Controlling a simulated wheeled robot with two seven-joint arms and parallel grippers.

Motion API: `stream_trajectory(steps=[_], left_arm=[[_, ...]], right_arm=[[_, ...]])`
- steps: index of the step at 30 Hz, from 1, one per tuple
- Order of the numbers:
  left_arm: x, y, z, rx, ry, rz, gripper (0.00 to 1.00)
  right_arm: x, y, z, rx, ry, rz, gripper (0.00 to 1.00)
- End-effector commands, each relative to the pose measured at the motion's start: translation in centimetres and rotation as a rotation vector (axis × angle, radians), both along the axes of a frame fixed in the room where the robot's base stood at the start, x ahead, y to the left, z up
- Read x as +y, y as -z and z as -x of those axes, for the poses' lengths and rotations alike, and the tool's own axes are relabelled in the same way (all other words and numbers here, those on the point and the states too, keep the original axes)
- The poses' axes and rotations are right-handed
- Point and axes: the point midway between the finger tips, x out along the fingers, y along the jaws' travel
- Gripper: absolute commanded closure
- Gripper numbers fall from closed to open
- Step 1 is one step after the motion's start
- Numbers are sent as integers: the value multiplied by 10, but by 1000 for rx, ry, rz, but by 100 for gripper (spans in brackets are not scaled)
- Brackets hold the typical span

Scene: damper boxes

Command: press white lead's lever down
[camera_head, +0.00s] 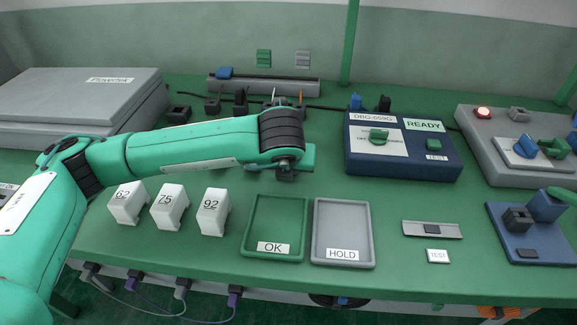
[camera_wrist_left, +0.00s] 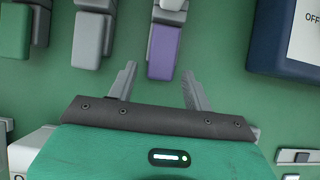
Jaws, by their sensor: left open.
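A thin white lead (camera_head: 274,95) stands up at the back of the bench, just behind my left wrist, with an orange lead (camera_head: 301,95) to its right. The lever of the white lead cannot be made out in the head view. In the left wrist view, a purple block (camera_wrist_left: 163,52) lies ahead of and between the fingertips of my left gripper (camera_wrist_left: 158,70). A grey block (camera_wrist_left: 88,40) and a green block (camera_wrist_left: 15,32) are to its left. Which one goes with the white lead is unclear. My left gripper is open with nothing between its fingers. My right gripper is not in view.
A green OK tray (camera_head: 248,230) and a grey HOLD tray (camera_head: 318,230) lie in front of the gripper. White blocks marked 62 (camera_head: 126,208), 75 (camera_head: 169,212) and 92 (camera_head: 213,218) stand to the left. A blue READY box (camera_head: 440,165) stands to the right.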

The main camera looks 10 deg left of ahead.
Motion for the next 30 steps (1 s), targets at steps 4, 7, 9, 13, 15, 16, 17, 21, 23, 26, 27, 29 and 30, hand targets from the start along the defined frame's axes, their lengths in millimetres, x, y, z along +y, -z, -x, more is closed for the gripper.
stream_trajectory(steps=[4, 7, 9, 13, 15, 16, 17, 21, 23, 26, 27, 29, 30], left_arm=[[0, -3, 1, -1, 1, 1, 49], [-1, -13, 7, -2, 1, 2, 49], [-1, -23, 13, -2, 2, 2, 49], [-1, -49, 28, -4, 4, 2, 49], [-1, -63, 36, -3, 2, 2, 49], [0, -69, 40, -4, 3, 2, 49], [0, -75, 44, -4, 3, 2, 49], [0, -98, 57, -3, 3, 1, 49], [-1, -106, 61, -2, 2, 1, 49], [0, -114, 67, -1, 1, 2, 49], [0, -116, 68, 0, 1, 1, 49], [0, -118, 70, 0, 0, 0, 49], [0, -118, 70, 0, 0, 0, 49]], right_arm=[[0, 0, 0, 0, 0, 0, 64], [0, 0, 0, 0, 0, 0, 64], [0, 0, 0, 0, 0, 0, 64], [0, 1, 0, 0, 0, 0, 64], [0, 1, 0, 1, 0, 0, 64], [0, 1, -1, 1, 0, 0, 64], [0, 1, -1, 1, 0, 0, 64], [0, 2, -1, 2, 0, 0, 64], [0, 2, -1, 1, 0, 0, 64], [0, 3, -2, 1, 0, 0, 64], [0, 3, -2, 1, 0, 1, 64], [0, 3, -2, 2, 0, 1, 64], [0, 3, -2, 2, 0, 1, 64]])
